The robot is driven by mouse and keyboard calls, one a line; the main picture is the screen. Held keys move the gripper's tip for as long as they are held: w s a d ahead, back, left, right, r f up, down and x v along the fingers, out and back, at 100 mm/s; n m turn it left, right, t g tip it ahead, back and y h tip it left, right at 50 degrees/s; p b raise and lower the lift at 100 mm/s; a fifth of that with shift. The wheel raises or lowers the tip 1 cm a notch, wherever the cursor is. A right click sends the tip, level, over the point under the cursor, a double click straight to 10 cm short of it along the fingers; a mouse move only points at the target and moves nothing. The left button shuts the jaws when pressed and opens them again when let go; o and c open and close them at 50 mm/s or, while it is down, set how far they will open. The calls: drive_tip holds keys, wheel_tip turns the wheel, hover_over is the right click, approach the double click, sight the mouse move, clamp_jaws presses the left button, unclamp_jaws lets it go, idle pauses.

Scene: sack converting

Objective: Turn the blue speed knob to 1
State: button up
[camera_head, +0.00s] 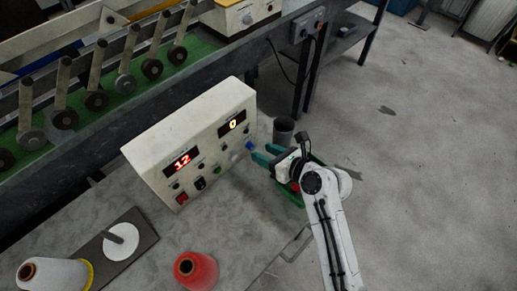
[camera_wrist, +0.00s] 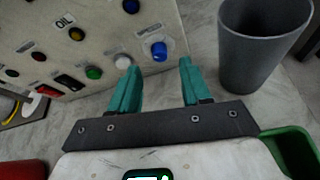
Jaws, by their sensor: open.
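The blue speed knob (camera_head: 250,145) is on the lower right of the cream control box (camera_head: 155,146). In the wrist view the blue knob (camera_wrist: 159,51) has a pale label beside it and shows in the gap between my fingers, just beyond the tips. My gripper (camera_head: 262,154) is open, with teal fingers pointing at the box's front. In the wrist view my gripper (camera_wrist: 159,66) is empty, and I see no contact with the knob. The yellow display (camera_head: 233,125) above the knob reads 0. The red display (camera_head: 182,161) reads 12.
Another blue button (camera_wrist: 131,5) is above. A grey cup (camera_wrist: 262,45) stands close at right, with a green bin (camera_wrist: 292,150) nearby. A red spool (camera_head: 195,270) stands in front.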

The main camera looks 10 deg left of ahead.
sight(253, 147)
drive_tip(key=shift+x, duration=1.65)
drive_tip(key=shift+c, duration=0.5)
clamp_jaws()
